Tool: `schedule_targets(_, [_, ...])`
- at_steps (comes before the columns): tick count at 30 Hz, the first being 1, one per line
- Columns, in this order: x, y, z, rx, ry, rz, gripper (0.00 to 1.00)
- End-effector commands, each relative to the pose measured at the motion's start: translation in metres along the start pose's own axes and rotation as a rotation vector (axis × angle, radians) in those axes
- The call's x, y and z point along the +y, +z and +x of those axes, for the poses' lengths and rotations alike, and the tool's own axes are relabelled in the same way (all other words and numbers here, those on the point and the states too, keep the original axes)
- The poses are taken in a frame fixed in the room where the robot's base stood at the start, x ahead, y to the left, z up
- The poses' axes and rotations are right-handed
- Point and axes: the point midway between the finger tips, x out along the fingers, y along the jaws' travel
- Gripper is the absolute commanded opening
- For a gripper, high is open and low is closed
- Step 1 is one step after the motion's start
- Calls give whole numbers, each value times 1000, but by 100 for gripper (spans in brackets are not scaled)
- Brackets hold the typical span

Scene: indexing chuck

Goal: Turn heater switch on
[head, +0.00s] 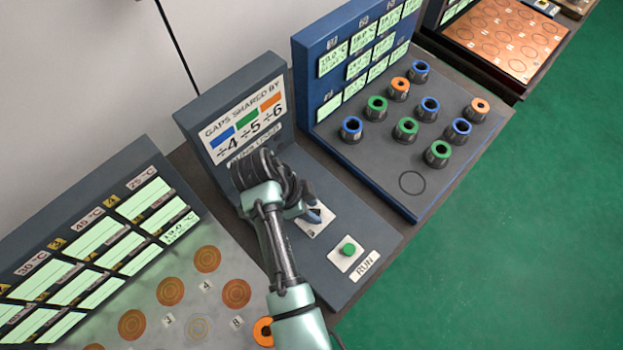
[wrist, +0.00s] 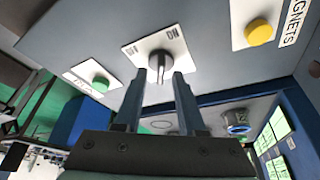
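A rotary switch with a dark grey knob (wrist: 160,63) sits on a white plate (wrist: 130,50) in the wrist view. "ON" is printed at one side of the plate; the marking at the other side is hard to read, and I see no legible "heater" label. My gripper (wrist: 160,76) is open, its two fingers apart with the knob's narrow grip between or just beyond their tips. I cannot tell whether they touch it. In the head view my gripper (head: 313,214) is low over the same plate (head: 312,230) and hides most of the switch.
A green button (head: 348,249) marked RUN is on the same panel. A yellow button (wrist: 259,32) labelled MAGNETS shows in the wrist view. A blue-backed station with several ringed cylinders (head: 405,129) stands to the right; a grey station with orange rings (head: 207,259) lies at left.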

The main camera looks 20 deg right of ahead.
Motion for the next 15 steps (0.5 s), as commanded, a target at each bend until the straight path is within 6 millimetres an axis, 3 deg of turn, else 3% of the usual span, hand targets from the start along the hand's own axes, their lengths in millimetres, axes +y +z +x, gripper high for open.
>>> schedule_targets(10, [0, 0, -3, 0, -2, -1, 41])
schedule_targets(15, [-1, 1, -25, 0, -6, -1, 41])
